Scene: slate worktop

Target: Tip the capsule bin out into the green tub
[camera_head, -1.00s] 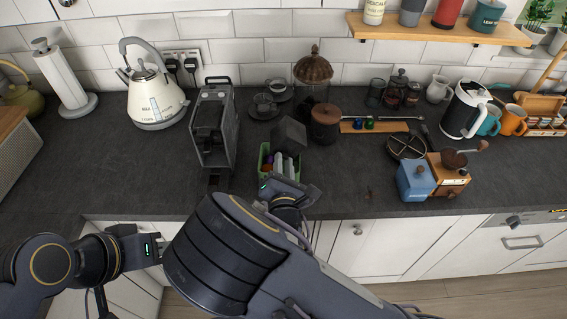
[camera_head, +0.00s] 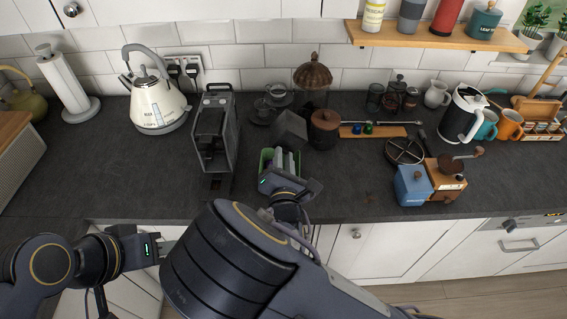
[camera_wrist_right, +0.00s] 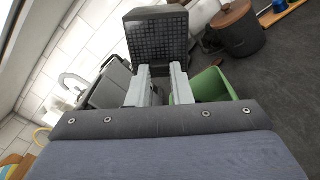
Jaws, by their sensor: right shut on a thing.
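The capsule bin (camera_head: 289,129) is a dark grey box, held tilted above the back of the green tub (camera_head: 265,163). My right gripper (camera_head: 285,163) is shut on it, with its pale fingers over the tub. In the right wrist view, the bin (camera_wrist_right: 158,45) shows a dark gridded face beyond the fingertips (camera_wrist_right: 159,75). The green tub (camera_wrist_right: 212,87) is beside and below the fingers there. I cannot see whether capsules lie in the tub or remain in the bin. My left gripper (camera_head: 166,247) is low at the left, away from both; its jaws are unclear.
The coffee machine (camera_head: 213,130) stands close left of the tub. A wooden-lidded canister (camera_head: 325,130) stands close right of the bin, with glass cups (camera_head: 276,97) behind. A blue box (camera_head: 413,187) and a grinder (camera_head: 447,178) stand farther right.

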